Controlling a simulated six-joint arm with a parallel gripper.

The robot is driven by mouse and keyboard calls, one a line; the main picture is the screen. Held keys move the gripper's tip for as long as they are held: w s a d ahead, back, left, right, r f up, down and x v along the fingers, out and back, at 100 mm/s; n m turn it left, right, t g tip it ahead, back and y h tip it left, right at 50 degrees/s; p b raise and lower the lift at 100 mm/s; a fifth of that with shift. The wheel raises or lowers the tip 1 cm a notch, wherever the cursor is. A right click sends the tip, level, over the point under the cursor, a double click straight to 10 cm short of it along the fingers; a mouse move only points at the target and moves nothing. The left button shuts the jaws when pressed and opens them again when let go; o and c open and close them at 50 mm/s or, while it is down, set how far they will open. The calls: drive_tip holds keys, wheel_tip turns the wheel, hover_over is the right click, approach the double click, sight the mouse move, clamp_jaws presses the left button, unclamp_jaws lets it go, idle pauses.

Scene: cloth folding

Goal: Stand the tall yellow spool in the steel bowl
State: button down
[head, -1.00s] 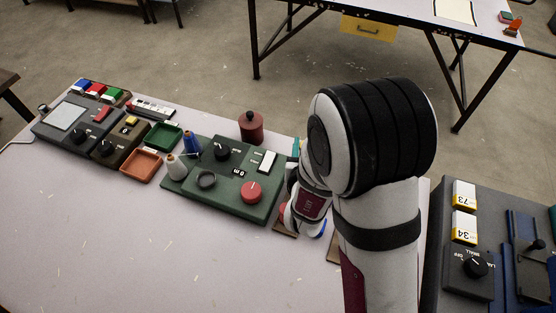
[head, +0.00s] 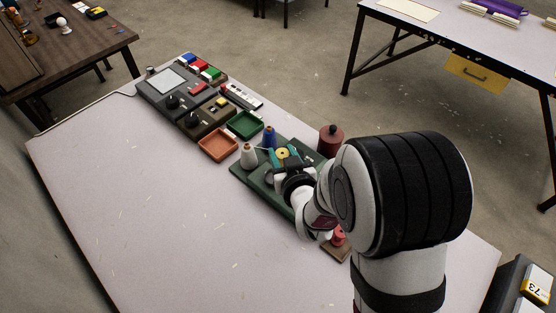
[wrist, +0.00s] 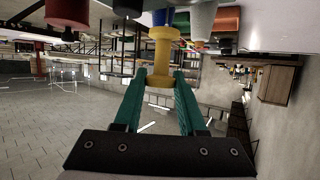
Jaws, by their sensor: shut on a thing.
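The yellow spool (head: 283,152) is held between the teal fingers of my gripper (head: 286,159), above the green panel (head: 259,186). In the wrist view, my gripper (wrist: 161,82) is shut on the spool (wrist: 159,50), with one finger on each side of its lower part. The spool's flanges and narrower middle show, and it looks in line with the fingers. I cannot make out a steel bowl. My arm and gripper hide much of the panel's right part.
A white cone (head: 248,157) and a blue cone (head: 269,138) stand beside the spool. A dark red canister (head: 330,141) stands behind the panel. Orange (head: 218,146) and green (head: 244,125) trays lie left. A red spool (head: 339,237) is near my forearm. The front table (head: 150,210) is clear.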

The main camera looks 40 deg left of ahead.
drive_tip(key=shift+s+a+f, duration=0.25)
drive_tip(key=shift+a+f, duration=0.25)
drive_tip(key=shift+a, duration=0.05)
drive_tip(key=shift+s+a+f, duration=0.25)
drive_tip(key=shift+a+f, duration=0.2)
drive_tip(key=shift+a, duration=0.1)
drive_tip(key=shift+f, duration=1.8)
drive_tip(key=shift+c, duration=2.4)
unclamp_jaws()
drive_tip(key=shift+f, duration=0.1)
